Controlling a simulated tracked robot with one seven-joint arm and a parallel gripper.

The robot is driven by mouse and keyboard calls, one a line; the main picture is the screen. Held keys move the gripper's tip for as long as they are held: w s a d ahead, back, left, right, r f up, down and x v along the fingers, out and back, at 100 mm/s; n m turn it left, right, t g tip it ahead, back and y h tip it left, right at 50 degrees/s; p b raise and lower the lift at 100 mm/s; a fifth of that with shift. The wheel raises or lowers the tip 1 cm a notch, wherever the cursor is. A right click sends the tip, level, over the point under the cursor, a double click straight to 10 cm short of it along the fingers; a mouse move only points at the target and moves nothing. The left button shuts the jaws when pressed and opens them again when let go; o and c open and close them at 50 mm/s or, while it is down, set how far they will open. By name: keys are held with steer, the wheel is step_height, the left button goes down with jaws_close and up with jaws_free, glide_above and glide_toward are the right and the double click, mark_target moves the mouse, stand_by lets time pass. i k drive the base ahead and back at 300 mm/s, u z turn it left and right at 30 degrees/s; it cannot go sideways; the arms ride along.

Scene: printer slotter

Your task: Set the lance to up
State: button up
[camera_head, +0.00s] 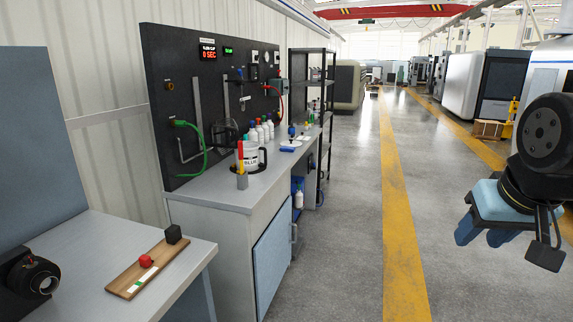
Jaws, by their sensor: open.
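My gripper (484,236) hangs in the right of the view, over the floor, with its blue fingers pointing down. It is open and no object shows between the fingers. It is far from the workbench (225,193) and touches nothing. I cannot tell for sure which part is the lance. A slim upright fitting with a blue top (240,75) is on the dark back panel (158,70) above the bench; it is too small to read its position. A white jug (250,157) stands on the bench below the panel.
A nearer table (90,235) at lower left holds a wooden board (148,268) with a red knob (146,261) and a dark block. Several bottles stand along the bench. A green hose (203,150) hangs from the panel. The aisle floor (345,220) is clear.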

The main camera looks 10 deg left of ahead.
mark_target(228, 130)
steer(key=u, duration=0.1)
steer(key=i, duration=1.1)
steer(key=u, duration=0.3)
steer(key=i, duration=1.9)
steer(key=u, duration=0.2)
